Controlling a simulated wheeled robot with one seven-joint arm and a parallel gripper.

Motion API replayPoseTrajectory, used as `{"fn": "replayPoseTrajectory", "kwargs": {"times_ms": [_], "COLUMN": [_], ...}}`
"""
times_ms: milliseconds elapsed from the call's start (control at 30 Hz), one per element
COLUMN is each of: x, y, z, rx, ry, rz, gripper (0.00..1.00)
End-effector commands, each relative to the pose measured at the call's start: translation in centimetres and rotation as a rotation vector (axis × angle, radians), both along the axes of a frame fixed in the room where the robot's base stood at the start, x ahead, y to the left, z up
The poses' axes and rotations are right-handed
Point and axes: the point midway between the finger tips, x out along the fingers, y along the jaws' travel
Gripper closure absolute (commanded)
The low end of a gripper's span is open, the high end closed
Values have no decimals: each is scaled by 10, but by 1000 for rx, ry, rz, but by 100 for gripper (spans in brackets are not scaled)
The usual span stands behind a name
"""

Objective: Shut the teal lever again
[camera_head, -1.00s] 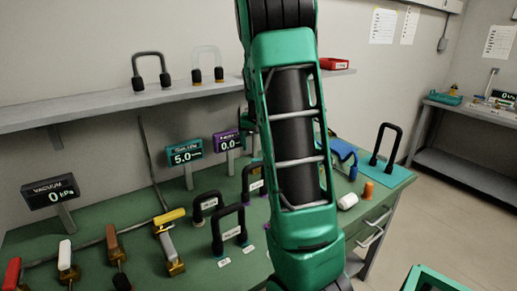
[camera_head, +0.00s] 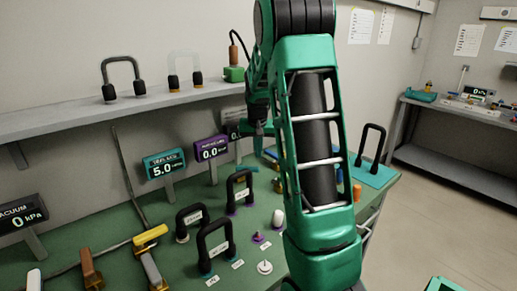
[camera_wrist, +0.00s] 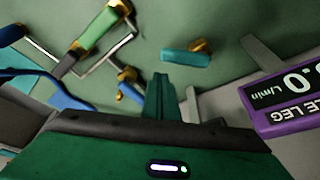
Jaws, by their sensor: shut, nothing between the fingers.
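The teal lever (camera_wrist: 183,57) shows in the wrist view as a short teal handle beside a brass fitting on the green bench top. In the head view a small teal bar (camera_head: 246,168), apparently the same handle, lies behind the black arches. My gripper (camera_wrist: 160,84) is shut and empty, its fingertips a little below and left of the teal handle in the wrist view, with a visible gap between. In the head view my gripper (camera_head: 259,130) is partly hidden by my arm. The teal display (camera_head: 164,164) reads 5.0.
A purple display (camera_wrist: 288,100) reads 0.0 and stands right of my gripper. A green-handled lever (camera_wrist: 97,30), a metal rod and blue pieces (camera_wrist: 50,88) lie to the left. Black arches (camera_head: 216,246) stand at the bench front. A grey shelf (camera_head: 60,123) runs along the wall.

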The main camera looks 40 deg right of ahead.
Motion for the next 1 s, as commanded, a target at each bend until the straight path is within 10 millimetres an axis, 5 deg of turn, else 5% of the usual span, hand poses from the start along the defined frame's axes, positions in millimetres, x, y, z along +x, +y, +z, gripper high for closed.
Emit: {"fn": "replayPoseTrajectory", "kwargs": {"times_ms": [367, 1000], "x": [11, 7], "y": [-11, -19], "z": [-46, -50], "rx": [0, -1], "ry": [0, 0], "rz": [-1, -29], "gripper": [100, 100]}}
